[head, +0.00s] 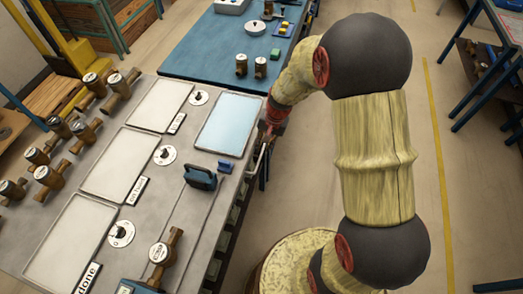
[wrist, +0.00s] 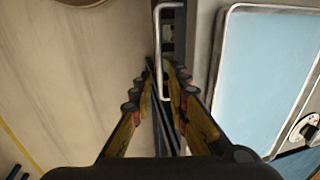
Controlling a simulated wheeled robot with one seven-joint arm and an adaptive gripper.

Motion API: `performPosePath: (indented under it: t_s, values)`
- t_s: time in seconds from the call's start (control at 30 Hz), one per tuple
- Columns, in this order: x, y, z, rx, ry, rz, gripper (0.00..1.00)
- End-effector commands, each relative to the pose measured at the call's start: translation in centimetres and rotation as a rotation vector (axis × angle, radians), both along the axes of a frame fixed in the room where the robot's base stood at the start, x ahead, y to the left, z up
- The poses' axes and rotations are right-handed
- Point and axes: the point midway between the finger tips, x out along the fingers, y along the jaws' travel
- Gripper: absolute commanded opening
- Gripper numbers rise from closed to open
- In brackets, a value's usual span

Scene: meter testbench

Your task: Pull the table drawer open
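The table (head: 150,200) is a grey bench, and drawer fronts (head: 233,215) show along its right side. In the wrist view, a pale metal bar handle (wrist: 158,30) stands out from the side of the table. My gripper (wrist: 166,72) is open, with one yellow finger on each side of the handle bar. I cannot tell whether either finger touches it. In the head view, my gripper (head: 267,135) is at the table's right edge, partly hidden by the arm. How far the drawer stands out cannot be told.
Trays, including a light blue one (head: 228,124), dials and brass meters (head: 160,253) lie on the tabletop. A blue table (head: 215,55) stands behind. The floor (head: 480,200) to the right is clear up to another bench (head: 497,65).

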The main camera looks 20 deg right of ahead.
Motion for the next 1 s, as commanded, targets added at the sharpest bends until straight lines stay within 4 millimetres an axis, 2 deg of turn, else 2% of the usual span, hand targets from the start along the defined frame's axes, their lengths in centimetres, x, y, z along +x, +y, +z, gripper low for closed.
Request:
performPosePath:
  t_s: [0.1, 0.33, 0.7, 1.0]
  values:
    - [0.2, 0.3, -2.2, 0.0, 0.002, 0.002, 0.17]
    - [0.5, 0.8, -4.7, 0.0, 0.001, 0.002, 0.17]
    - [0.6, 0.8, -5.2, -0.001, -0.001, 0.003, 0.17]
    - [0.6, 0.8, -5.2, -0.001, -0.001, 0.002, 0.0]
